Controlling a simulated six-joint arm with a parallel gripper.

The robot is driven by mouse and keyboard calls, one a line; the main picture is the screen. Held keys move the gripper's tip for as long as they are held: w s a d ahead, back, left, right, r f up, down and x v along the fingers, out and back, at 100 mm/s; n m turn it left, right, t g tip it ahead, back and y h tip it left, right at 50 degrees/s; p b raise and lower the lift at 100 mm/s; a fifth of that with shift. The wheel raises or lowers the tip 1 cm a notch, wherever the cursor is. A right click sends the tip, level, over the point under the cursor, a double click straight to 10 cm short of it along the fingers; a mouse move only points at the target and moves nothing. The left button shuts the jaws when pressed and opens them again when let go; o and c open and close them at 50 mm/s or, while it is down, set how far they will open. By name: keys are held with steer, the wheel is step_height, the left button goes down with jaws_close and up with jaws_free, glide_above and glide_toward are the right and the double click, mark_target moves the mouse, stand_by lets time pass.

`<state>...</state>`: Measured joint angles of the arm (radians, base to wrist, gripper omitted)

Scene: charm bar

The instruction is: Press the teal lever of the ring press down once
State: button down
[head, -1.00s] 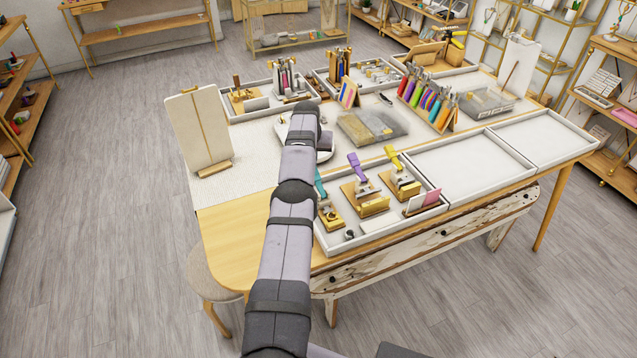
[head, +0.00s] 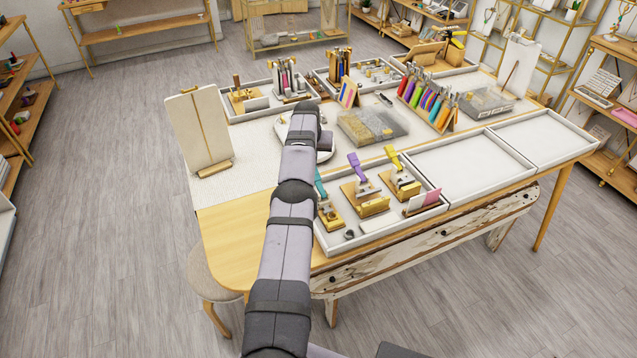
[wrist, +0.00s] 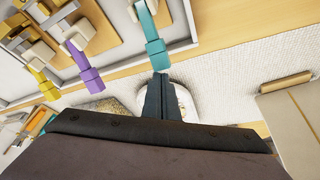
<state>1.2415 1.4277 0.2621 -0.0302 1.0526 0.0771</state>
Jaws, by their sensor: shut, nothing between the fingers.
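The teal lever (head: 319,183) belongs to the leftmost press (head: 330,216) in the front tray and is partly hidden behind my arm in the head view. It stands raised. In the wrist view the teal lever (wrist: 149,28) points down the picture towards my gripper (wrist: 161,78). My gripper is shut with its fingers together and empty. Its fingertips show right at the end of the lever; I cannot tell whether they touch it. In the head view my gripper is hidden behind my arm.
Beside it in the front tray (head: 345,250) stand presses with a purple lever (head: 357,166) and a yellow lever (head: 393,160). A pale board (head: 195,130) stands on the left. Empty trays (head: 470,165) lie to the right. A white round dish (wrist: 150,103) lies below my gripper.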

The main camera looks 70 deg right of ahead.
steer(key=shift+f+b, duration=0.6)
steer(key=shift+f, duration=0.25)
steer(key=shift+r, duration=0.3)
steer(key=shift+s+a+r+p, duration=0.15)
steer(key=shift+r+p, duration=0.6)
steer(key=shift+r, duration=0.55)
steer(key=shift+s+a+r+p, duration=0.1)
steer(key=shift+r+p, duration=0.65)
steer(key=shift+r, duration=0.55)
step_height(320, 180, up, 5)
steer(key=p, duration=0.4)
